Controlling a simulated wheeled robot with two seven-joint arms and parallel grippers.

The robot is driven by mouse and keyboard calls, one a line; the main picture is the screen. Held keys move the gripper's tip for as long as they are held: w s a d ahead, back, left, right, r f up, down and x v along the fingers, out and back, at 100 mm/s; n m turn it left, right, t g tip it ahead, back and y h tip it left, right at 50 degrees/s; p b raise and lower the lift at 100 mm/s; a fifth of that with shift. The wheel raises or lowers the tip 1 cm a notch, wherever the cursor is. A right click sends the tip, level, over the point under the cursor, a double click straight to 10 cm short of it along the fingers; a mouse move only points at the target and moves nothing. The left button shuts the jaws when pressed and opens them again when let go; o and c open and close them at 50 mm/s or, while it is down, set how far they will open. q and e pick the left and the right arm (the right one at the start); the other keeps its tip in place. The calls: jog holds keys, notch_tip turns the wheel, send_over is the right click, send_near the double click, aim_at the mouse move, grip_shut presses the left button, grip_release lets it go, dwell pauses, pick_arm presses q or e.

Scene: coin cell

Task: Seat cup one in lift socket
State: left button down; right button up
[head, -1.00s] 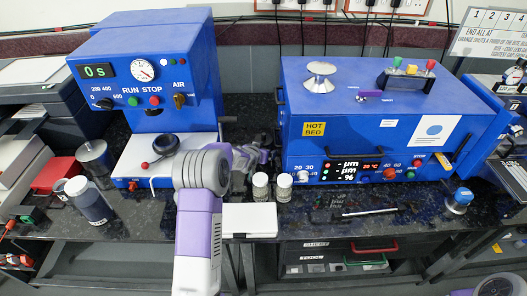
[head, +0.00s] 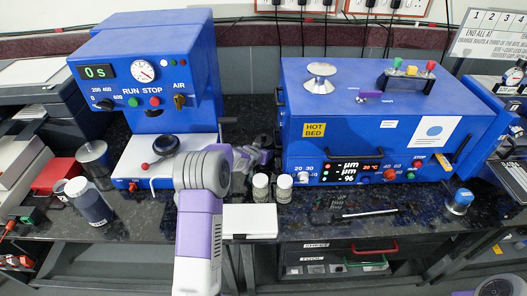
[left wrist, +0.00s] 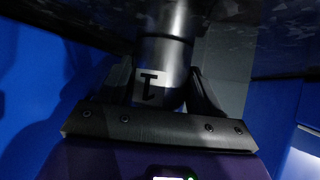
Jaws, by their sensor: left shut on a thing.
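Cup one, a dark cylinder with a black "1" on a pale label, shows in the left wrist view (left wrist: 162,52). My left gripper (left wrist: 163,92) is shut on it, with one finger on each side. In the head view my left gripper (head: 262,150) is small and partly hidden, in the gap between the two blue machines at the back of the bench. The cup cannot be made out clearly there. I cannot pick out the lift socket in either view. My right gripper is not in view.
The blue press (head: 150,60) stands left of the gap and the blue hot-bed machine (head: 385,125) right of it. Two small jars (head: 261,188) and a white box (head: 250,221) stand in front of the gap.

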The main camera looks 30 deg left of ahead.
pick_arm(q)
jog(key=shift+r, duration=0.3)
